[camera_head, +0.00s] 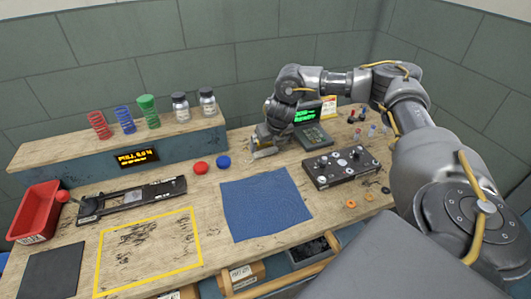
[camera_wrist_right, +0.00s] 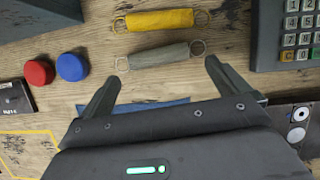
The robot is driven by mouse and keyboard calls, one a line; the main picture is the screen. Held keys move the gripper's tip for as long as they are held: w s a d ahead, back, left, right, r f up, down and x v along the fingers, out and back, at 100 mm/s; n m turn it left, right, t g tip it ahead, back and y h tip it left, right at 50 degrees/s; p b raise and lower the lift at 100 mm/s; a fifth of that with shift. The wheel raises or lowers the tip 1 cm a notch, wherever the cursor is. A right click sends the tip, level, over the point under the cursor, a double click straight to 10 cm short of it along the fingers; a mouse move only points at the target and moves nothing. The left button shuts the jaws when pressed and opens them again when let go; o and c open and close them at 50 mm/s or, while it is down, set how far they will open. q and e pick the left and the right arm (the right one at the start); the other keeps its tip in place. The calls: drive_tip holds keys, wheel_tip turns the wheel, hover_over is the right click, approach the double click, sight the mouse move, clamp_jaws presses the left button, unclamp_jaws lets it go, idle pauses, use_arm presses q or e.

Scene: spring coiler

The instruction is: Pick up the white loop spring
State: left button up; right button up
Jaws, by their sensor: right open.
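The white loop spring (camera_wrist_right: 159,55), greyish-white with a wire loop at each end, lies on the wooden bench in the right wrist view. A yellow loop spring (camera_wrist_right: 160,20) lies just beyond it, roughly parallel. My right gripper (camera_wrist_right: 161,72) is open, its two fingers spread near the two ends of the white spring, with nothing between them. In the head view my right gripper (camera_head: 263,146) is low over the bench beside the keypad unit; the springs are too small and covered there to tell apart. My left gripper is not in view.
A keypad unit with green display (camera_head: 311,134) stands right of the gripper. Red (camera_head: 201,168) and blue (camera_head: 223,162) round buttons are to its left. A blue mat (camera_head: 265,205) and a dark control plate (camera_head: 340,167) lie nearer. Coil springs and jars stand on the back shelf (camera_head: 75,144).

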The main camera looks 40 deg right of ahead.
sight(265, 150)
drive_tip(key=p+x, duration=0.1)
drive_tip(key=x, duration=0.4)
drive_tip(key=shift+w+a, duration=0.1)
drive_tip(key=shift+w, duration=0.1)
drive_tip(key=shift+r, duration=0.1)
drive_tip(key=c, duration=0.8)
